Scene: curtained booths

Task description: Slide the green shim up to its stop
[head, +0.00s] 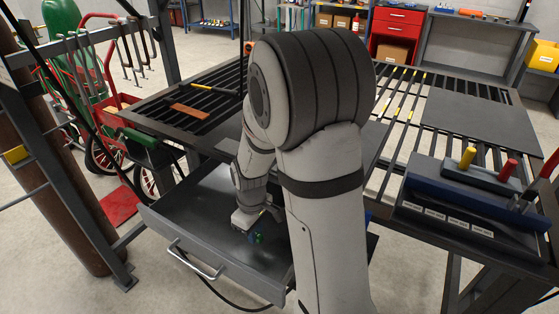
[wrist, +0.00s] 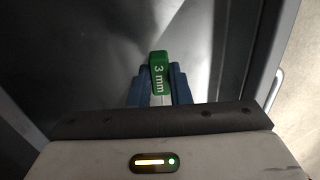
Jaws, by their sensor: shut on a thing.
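The green shim (wrist: 160,68) has a block-shaped end marked "3 mm". In the wrist view it stands between the blue fingers of my gripper (wrist: 158,90), which are shut on it. In the head view my gripper (head: 253,232) is low over the open grey drawer (head: 190,220), and only a small patch of the green shim (head: 257,238) shows there. Whether the shim touches the drawer floor I cannot tell. I cannot make out a stop for it in either view.
The drawer walls and the table edge surround my arm closely.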

